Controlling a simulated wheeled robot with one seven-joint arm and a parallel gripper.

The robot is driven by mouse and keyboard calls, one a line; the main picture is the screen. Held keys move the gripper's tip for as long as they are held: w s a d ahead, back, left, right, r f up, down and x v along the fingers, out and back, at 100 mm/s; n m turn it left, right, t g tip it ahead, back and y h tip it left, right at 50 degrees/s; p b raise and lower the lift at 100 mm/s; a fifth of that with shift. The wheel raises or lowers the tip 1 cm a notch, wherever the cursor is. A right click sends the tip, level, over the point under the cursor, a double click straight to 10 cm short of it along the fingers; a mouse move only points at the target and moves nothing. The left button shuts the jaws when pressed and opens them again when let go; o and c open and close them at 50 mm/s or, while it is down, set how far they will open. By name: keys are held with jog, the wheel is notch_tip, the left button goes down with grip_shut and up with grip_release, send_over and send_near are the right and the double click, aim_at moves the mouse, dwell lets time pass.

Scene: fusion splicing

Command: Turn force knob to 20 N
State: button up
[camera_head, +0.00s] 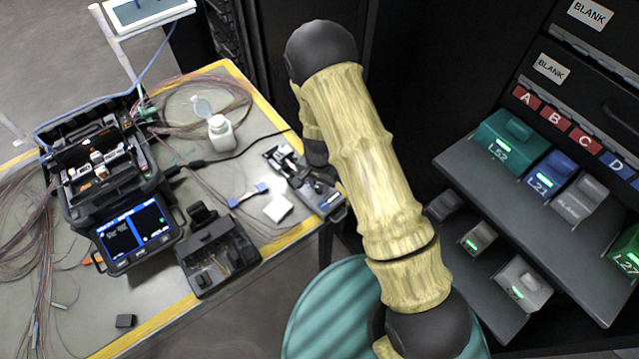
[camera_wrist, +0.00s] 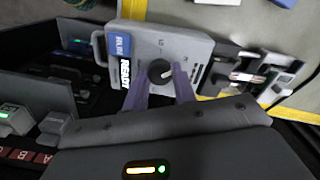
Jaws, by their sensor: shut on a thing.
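In the wrist view, a grey device (camera_wrist: 185,45) with a blue label and a "READY" display fills the upper middle. A dark round knob (camera_wrist: 159,72) sits on its face, with a short white mark pointing right and slightly up. My gripper (camera_wrist: 160,86) has its two purple fingers around the knob, one on each side, shut on it. I cannot read any force scale around the knob. In the head view my arm hides the gripper and knob; what looks like the same device (camera_head: 320,194) shows at the table's right edge.
The table (camera_head: 232,190) has a yellow striped edge. A splicer (camera_head: 110,190) with a lit screen, a white bottle (camera_head: 221,135) and loose fibres lie on it. Black shelves with coloured cassettes (camera_head: 505,140) stand at right. A teal round surface (camera_head: 345,300) is below my arm.

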aim_at(320, 187)
jog(key=shift+r, duration=0.1)
dwell(0.4)
jog(key=o, duration=1)
notch_tip(320, 187, up, 17)
jog(key=shift+r+b, duration=0.15)
jog(key=shift+b, duration=0.6)
jog(key=shift+d, duration=0.1)
